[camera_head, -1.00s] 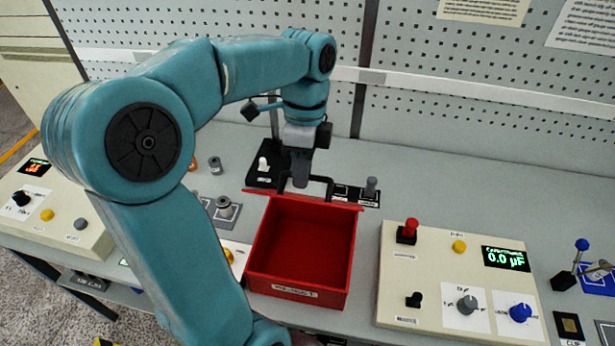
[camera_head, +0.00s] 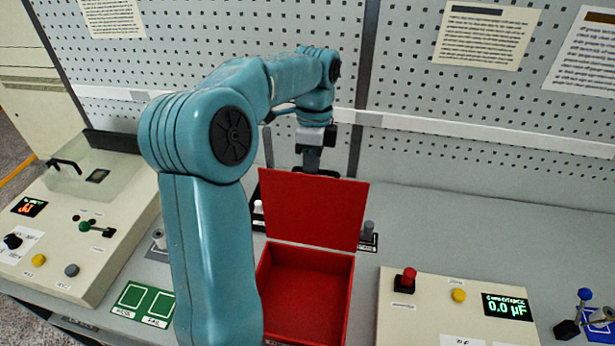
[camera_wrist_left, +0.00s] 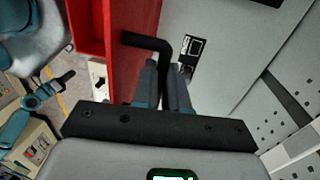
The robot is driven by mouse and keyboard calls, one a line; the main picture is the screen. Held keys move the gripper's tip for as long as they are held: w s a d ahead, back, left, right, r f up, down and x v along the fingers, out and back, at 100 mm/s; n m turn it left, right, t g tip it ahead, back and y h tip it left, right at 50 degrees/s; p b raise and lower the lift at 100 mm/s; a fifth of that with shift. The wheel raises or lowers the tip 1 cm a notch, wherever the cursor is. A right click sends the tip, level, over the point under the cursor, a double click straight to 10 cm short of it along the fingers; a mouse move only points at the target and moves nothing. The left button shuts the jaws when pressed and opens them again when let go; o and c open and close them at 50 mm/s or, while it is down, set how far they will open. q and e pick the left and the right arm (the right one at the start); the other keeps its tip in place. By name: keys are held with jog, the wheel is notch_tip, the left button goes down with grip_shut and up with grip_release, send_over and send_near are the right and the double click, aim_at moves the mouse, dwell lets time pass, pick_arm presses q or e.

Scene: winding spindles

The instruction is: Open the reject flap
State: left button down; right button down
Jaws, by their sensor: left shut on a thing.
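The reject box (camera_head: 306,290) is red and open at the top. Its red flap (camera_head: 314,208) stands up at the box's back edge, its broad inner face towards me. A black bar handle (camera_head: 340,174) is on the flap's far side, only partly showing above its top edge. My left gripper (camera_head: 312,168) is behind that top edge, its fingertips hidden by the flap. In the left wrist view, the gripper (camera_wrist_left: 170,100) is shut on the black handle (camera_wrist_left: 150,42), beside the red flap (camera_wrist_left: 130,50). My right gripper is not in view.
A cream console with a red button (camera_head: 409,280) and display stands right of the box. Another console (camera_head: 75,240) is at the left, near green squares (camera_head: 142,302) on the bench. A perforated board (camera_head: 420,90) rises behind. The grey bench (camera_head: 480,220) is clear at back right.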

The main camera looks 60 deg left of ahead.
pick_arm(q)
jog(key=shift+w+a+f, duration=0.8)
jog(key=shift+a+f, duration=0.2)
jog(key=shift+a, duration=0.05)
jog(key=c, duration=1.4)
grip_release()
jog(key=shift+o, duration=1.2)
jog(key=shift+w+a+f, duration=0.45)
jog(key=shift+w+a, duration=0.15)
jog(key=shift+a, duration=0.15)
jog(key=shift+s+d+r, duration=0.15)
jog(key=shift+d+r, duration=0.1)
jog(key=shift+r, duration=0.2)
